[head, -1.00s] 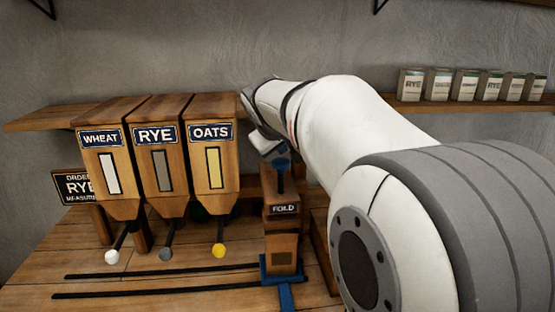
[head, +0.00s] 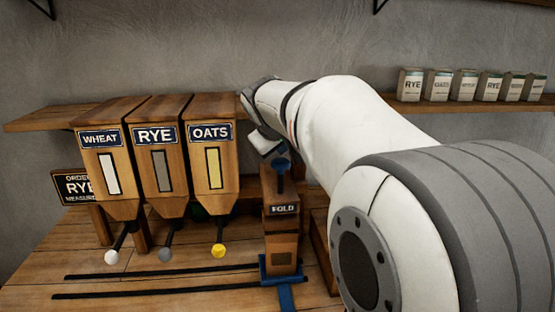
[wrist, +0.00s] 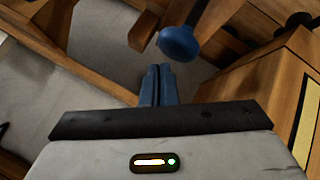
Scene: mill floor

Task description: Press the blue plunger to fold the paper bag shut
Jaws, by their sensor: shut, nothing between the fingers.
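The blue plunger (head: 281,166) stands on top of the wooden post marked FOLD (head: 283,210), to the right of the bins. In the wrist view its round blue knob (wrist: 180,44) is just beyond and right of my fingertips. My gripper (wrist: 157,72) is shut and empty, its blue fingers close together. The fingers and knob look apart in the wrist view, but I cannot tell the gap. A brown paper bag (head: 282,248) seems to stand under the post in a blue holder (head: 281,278); its top is hidden.
Bins marked WHEAT (head: 108,160), RYE (head: 158,155) and OATS (head: 211,150) stand close on the left, with levers below. An order sign (head: 75,187) is at far left. A shelf (head: 470,104) with small packets is at back right. Dark slots run along the table.

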